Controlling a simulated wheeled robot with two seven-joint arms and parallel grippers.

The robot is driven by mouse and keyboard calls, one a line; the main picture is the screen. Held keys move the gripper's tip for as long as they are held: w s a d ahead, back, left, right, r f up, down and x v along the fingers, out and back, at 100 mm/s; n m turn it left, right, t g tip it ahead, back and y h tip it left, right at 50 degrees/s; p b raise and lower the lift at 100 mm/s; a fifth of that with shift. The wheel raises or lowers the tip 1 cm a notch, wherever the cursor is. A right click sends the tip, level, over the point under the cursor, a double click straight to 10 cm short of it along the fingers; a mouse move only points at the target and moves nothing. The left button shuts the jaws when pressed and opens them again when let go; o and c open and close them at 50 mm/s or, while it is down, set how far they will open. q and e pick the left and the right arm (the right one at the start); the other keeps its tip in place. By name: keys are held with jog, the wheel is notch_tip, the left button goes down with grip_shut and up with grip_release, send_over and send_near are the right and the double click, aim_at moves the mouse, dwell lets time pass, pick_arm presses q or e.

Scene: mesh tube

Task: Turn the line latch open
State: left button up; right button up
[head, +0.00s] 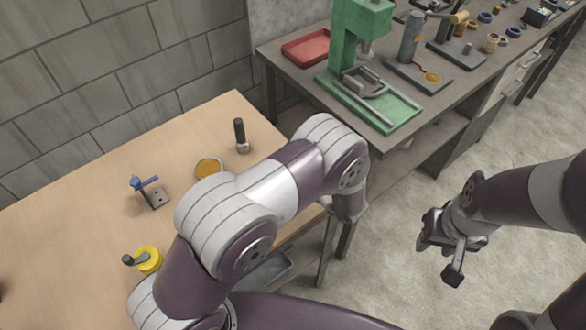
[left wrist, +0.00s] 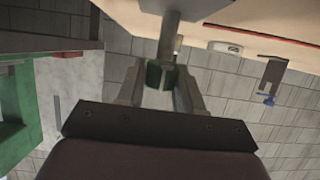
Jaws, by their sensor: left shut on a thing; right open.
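A small bracket with a blue lever (head: 146,183) stands on the wooden table; it may be the line latch, but I cannot tell for sure. The blue lever also shows in the left wrist view (left wrist: 268,99), well apart from my left gripper. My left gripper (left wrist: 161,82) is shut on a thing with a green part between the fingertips. A grey bar (left wrist: 170,34) comes down to it from the top of that view; what it belongs to is unclear. In the head view my own left arm hides this gripper. My right gripper (head: 445,252) is open and empty above the floor.
The wooden table (head: 60,235) also bears a yellow round thing (head: 149,259), an orange dish (head: 209,168) and a black-handled tool (head: 240,136). A side bench holds a green press (head: 347,40), a red tray (head: 306,48) and several tools. A block wall stands behind.

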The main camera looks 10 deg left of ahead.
pick_arm(q)
jog(key=shift+w+r, duration=0.1)
jog(key=shift+r, duration=0.05)
jog(key=o, duration=1)
jog(key=b+v, duration=0.1)
jog(key=v, duration=1.1)
jog(key=shift+s+d, duration=0.2)
jog(key=shift+s, duration=0.1)
